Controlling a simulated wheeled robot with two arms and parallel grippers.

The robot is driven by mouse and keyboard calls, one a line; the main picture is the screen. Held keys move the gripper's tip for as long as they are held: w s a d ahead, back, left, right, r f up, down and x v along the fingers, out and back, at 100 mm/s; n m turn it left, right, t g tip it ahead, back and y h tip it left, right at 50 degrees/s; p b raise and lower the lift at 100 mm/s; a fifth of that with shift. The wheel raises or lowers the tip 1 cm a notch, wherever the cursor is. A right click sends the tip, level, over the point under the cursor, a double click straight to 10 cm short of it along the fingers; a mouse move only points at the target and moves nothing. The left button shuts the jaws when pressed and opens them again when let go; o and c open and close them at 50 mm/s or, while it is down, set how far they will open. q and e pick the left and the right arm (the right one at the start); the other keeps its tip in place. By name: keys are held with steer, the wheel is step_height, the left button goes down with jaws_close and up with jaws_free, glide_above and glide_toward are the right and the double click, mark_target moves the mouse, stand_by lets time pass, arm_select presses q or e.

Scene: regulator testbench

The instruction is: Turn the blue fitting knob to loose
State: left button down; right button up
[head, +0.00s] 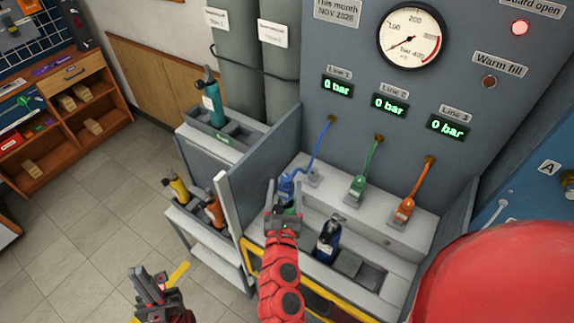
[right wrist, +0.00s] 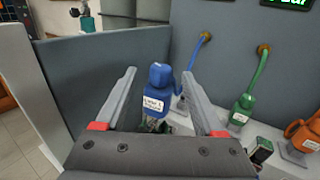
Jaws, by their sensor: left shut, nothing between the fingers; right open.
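The blue fitting (head: 286,187) hangs on a blue hose at the left of the bench, under the Line 1 display. In the right wrist view the blue fitting (right wrist: 156,100) has a squarish blue knob on top and a white label on its body. My right gripper (head: 284,210) is open, and in the right wrist view its fingers (right wrist: 159,75) appear on either side of the fitting. I cannot tell whether they touch it. Its lower end is partly hidden by the gripper. My left gripper (head: 148,283) is shut and empty, low over the floor at the left.
A green fitting (head: 358,186) and an orange fitting (head: 404,209) stand to the right on their own hoses. A dark blue cylinder (head: 328,244) stands in the bench's front bay. A grey partition (head: 262,165) rises to the left of the blue fitting. All line displays read 0 bar.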

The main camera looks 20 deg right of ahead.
mark_target(287, 174)
steer(key=p+x, duration=0.2)
steer(key=x, duration=0.4)
steer(key=shift+w+d+p, duration=0.2)
steer(key=shift+w+p, duration=0.1)
steer(key=shift+p, duration=0.05)
jaws_close()
